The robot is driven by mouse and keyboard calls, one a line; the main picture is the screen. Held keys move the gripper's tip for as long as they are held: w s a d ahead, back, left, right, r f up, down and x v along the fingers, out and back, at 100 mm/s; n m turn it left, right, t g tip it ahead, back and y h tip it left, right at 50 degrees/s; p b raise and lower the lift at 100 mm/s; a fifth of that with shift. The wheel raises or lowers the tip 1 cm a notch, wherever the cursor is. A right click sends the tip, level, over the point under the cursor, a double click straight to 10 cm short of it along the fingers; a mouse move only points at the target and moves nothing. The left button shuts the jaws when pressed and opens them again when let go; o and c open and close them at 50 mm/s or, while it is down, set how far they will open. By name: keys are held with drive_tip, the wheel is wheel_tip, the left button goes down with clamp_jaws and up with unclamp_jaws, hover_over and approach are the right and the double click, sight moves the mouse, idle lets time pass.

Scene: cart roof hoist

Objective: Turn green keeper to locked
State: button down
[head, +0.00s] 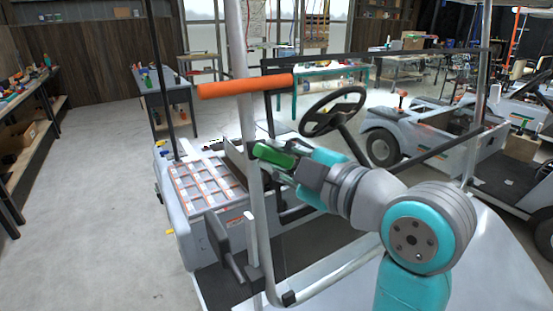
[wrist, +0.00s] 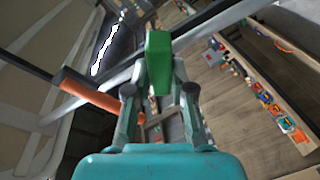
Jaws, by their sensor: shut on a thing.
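The green keeper (head: 273,156) is a short green bar beside the upright pale post of the cart frame. My gripper (head: 288,167) reaches it from the right and is shut on it. In the wrist view the green keeper (wrist: 158,62) stands between the two fingers of my gripper (wrist: 159,92) and sticks out beyond them. The fingers hide part of it in the head view. No locked mark can be made out.
An orange bar (head: 245,86) juts across the post above my gripper; the orange bar also shows left of the fingers in the wrist view (wrist: 90,92). A steering wheel (head: 333,111) stands close behind my gripper. The floor (head: 100,190) at left is clear.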

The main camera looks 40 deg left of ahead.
drive_tip(key=n, duration=0.4)
drive_tip(key=n+h, duration=0.1)
drive_tip(key=n, duration=0.1)
drive_tip(key=shift+w+r+n+g, duration=0.15)
drive_tip(key=shift+r+n+g, duration=0.15)
drive_tip(key=shift+n+g, duration=0.1)
idle(0.4)
drive_tip(key=c, duration=1)
unclamp_jaws()
drive_tip(key=v, duration=1.2)
